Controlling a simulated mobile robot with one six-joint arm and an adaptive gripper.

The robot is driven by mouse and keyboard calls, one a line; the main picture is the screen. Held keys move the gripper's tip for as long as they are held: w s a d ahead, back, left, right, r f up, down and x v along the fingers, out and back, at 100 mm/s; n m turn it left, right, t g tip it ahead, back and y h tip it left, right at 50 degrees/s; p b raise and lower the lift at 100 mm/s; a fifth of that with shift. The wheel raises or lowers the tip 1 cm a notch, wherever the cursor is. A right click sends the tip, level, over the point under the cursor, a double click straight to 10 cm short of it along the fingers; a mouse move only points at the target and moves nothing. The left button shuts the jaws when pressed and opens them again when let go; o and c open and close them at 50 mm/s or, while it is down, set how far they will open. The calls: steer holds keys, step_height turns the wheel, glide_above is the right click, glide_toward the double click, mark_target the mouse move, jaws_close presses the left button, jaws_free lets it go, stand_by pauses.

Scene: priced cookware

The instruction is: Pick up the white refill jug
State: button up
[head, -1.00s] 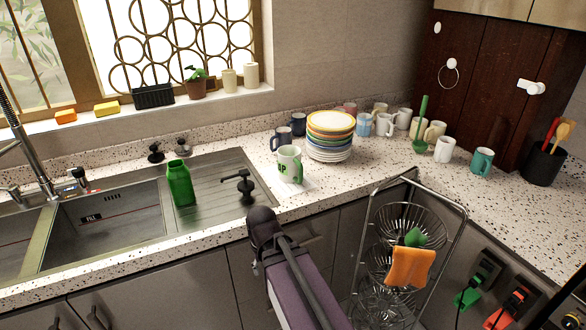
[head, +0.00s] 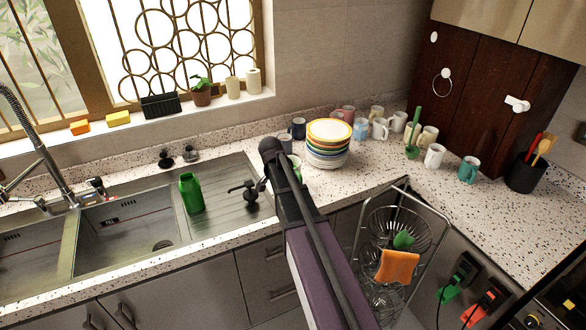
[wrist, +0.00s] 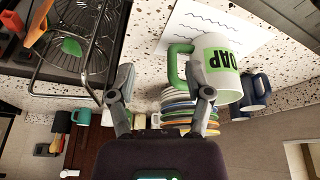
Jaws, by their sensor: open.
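The white refill jug (wrist: 222,62) has a green label with dark letters and a green handle (wrist: 177,66). It is at the upper right in the wrist view, beside a sheet of paper with wavy lines (wrist: 205,25). In the head view my arm hides most of it; a sliver of the jug (head: 296,161) shows right of my gripper (head: 272,150). My gripper is open and empty in the wrist view (wrist: 157,78). The handle lies just beyond the fingertips, nearer the right finger. I cannot tell whether they touch.
More mugs line the back counter. The sink, with a green bottle (head: 191,193), is at left. A wire rack (head: 405,235) stands at the counter's front.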

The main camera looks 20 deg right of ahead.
steer(key=w+d+r+m+p, duration=0.2)
steer(key=w+d+r, duration=0.1)
steer(key=shift+w+d+r+h, duration=0.2)
steer(key=shift+w+r+h, duration=0.05)
steer(key=shift+r+h, duration=0.15)
steer(key=shift+f, duration=0.15)
steer(key=b+x, duration=0.7)
steer(key=x, duration=0.1)
steer(key=shift+f+b, duration=0.15)
steer(key=shift+b, duration=0.25)
steer(key=shift+w+f, duration=0.1)
steer(key=shift+f, duration=0.05)
stand_by(0.4)
steer(key=b+x, duration=0.3)
steer(key=shift+w, duration=0.35)
steer(key=shift+b+x, duration=0.85)
steer(key=shift+x, duration=0.1)
steer(key=shift+d, duration=0.1)
